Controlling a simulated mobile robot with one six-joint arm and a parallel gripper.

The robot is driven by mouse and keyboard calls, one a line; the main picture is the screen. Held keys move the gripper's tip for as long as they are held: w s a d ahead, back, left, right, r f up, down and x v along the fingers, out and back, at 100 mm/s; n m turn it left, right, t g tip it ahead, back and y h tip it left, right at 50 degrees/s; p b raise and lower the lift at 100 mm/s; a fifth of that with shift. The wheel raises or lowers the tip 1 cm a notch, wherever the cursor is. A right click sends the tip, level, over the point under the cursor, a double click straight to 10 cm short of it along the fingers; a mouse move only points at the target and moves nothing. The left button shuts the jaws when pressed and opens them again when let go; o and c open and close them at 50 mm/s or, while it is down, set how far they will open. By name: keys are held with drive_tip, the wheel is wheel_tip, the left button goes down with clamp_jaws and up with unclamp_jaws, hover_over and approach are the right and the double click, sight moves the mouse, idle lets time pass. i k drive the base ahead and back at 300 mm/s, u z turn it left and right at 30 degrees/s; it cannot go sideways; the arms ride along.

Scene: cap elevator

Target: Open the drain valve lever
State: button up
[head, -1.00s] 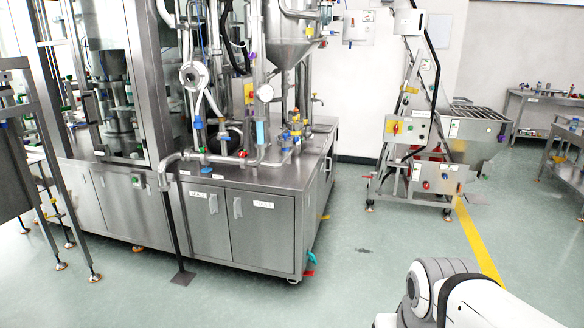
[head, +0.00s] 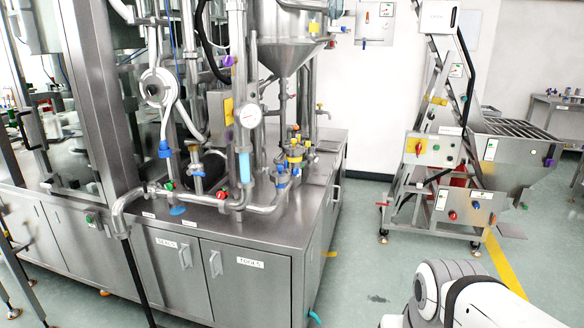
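I cannot tell for certain which part is the drain valve lever; no label names it. A small teal handle (head: 314,318) shows low at the near right corner of the steel cabinet (head: 265,285), cut by the bottom edge of the picture. Other small coloured valve parts sit on the pipework above the cabinet: a blue one (head: 165,150), a red one (head: 222,195) and a yellow one (head: 294,155). My gripper is not in view. Only a white and grey part of my arm shows at the lower right, apart from the cabinet.
A steel elevator frame (head: 438,150) with a hopper stands at the right, with a red-ended bar (head: 382,205) projecting left. Open green floor (head: 365,270) lies between it and the cabinet. A yellow floor stripe (head: 505,265) runs near my arm.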

sight(147, 196)
drive_tip(key=i, duration=0.55)
drive_tip(key=u, duration=2.6)
drive_tip(key=i, duration=1.25)
drive_tip(key=z, duration=1.4)
drive_tip(key=k, duration=0.5)
drive_tip(key=z, duration=0.2)
